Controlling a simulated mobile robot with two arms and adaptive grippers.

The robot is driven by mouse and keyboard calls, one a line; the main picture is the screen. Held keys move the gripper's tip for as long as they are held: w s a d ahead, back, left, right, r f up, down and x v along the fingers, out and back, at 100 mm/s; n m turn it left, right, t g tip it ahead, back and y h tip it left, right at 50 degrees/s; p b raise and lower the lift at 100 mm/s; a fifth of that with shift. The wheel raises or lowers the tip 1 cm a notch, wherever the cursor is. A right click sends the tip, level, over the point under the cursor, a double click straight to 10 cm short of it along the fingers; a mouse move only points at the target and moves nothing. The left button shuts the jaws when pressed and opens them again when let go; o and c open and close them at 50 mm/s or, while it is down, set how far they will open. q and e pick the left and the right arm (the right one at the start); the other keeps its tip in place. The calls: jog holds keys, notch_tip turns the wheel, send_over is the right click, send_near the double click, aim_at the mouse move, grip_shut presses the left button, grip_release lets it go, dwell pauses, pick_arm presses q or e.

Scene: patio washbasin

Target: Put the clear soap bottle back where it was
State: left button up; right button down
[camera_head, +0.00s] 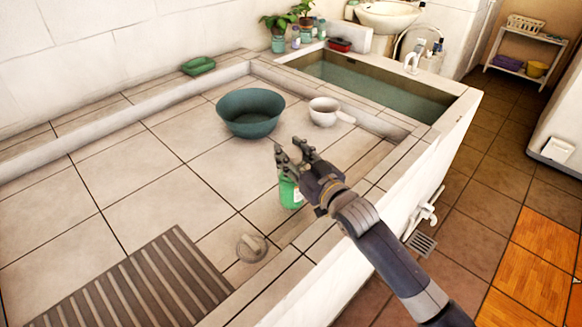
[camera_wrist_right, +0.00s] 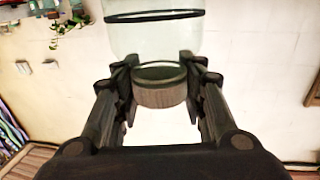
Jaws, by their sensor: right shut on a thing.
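My right gripper (camera_head: 295,158) is over the tiled counter, right of its middle. It is shut on the clear soap bottle (camera_head: 290,192), gripping it near its capped end. In the head view the bottle hangs below the fingers, roughly upright, with a bright green lower part; its top is hidden by the gripper. I cannot tell whether its base touches the tiles. In the right wrist view the clear soap bottle (camera_wrist_right: 155,35) shows as clear walls with a dark ring and a cap (camera_wrist_right: 160,88) between the fingers. My left gripper is not in view.
A teal basin (camera_head: 250,112) and a white dipper (camera_head: 325,112) stand behind the gripper. A round drain cover (camera_head: 251,247) and slatted mat (camera_head: 140,285) are in front. A water tank (camera_head: 375,85), green soap dish (camera_head: 198,66), plants and several bottles (camera_head: 278,43) are at the back.

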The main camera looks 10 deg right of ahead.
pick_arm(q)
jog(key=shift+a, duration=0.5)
pick_arm(e)
jog(key=shift+f, duration=1.65)
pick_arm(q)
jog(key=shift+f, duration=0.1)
pick_arm(e)
jog(key=c, duration=1)
grip_release()
jog(key=shift+f, duration=0.2)
jog(key=shift+r, duration=0.1)
pick_arm(q)
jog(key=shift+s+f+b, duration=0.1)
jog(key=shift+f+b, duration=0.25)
jog(key=shift+b, duration=0.1)
pick_arm(e)
jog(key=v, duration=1.2)
jog(key=shift+s, duration=0.1)
